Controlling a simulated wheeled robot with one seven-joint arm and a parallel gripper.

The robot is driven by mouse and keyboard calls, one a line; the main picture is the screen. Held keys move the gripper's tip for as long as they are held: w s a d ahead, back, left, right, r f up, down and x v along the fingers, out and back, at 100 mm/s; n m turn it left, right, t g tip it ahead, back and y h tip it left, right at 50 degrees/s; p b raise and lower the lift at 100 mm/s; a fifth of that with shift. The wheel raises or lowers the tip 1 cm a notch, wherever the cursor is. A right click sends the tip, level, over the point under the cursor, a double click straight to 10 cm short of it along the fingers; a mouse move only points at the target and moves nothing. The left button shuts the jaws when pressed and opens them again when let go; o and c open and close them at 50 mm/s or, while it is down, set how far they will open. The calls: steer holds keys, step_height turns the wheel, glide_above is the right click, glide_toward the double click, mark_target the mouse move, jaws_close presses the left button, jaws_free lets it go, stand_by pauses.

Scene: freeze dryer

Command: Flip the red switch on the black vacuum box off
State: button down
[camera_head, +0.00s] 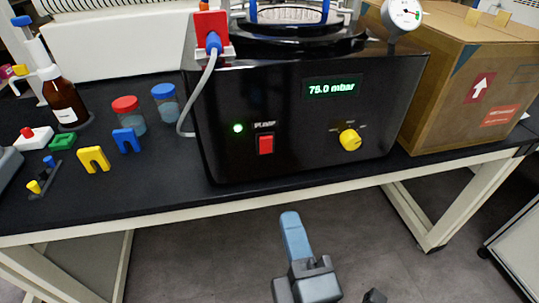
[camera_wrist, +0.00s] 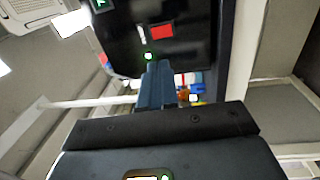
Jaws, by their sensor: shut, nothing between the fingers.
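The black vacuum box (camera_head: 305,130) stands on the black bench. Its red switch (camera_head: 265,145) sits on the front face under the label "PUMP", with a lit green lamp (camera_head: 238,128) to its left. The display (camera_head: 332,87) reads 75.0 mbar. In the wrist view the red switch (camera_wrist: 161,32) and the green lamp (camera_wrist: 148,56) show beyond the fingers. My gripper (camera_head: 290,220) is shut and empty. In the head view it shows below the bench's front edge, under the box front, and no contact with the switch shows. The wrist view shows its closed fingers (camera_wrist: 158,68) pointing toward the box.
A yellow knob (camera_head: 350,140) is right of the switch. A grey hose (camera_head: 195,97) runs down the box's left side. A cardboard box (camera_head: 465,85) stands at right. A brown bottle (camera_head: 63,100), jars and small coloured parts lie at left. The floor before the bench looks clear.

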steer(key=shift+w+a+r, duration=0.25)
steer(key=shift+a, duration=0.1)
steer(key=shift+w, duration=0.1)
steer(key=p, duration=0.3)
glide_toward(265, 141)
steer(key=x, duration=0.7)
steer(key=shift+f, duration=0.3)
steer(key=shift+w+r, duration=0.2)
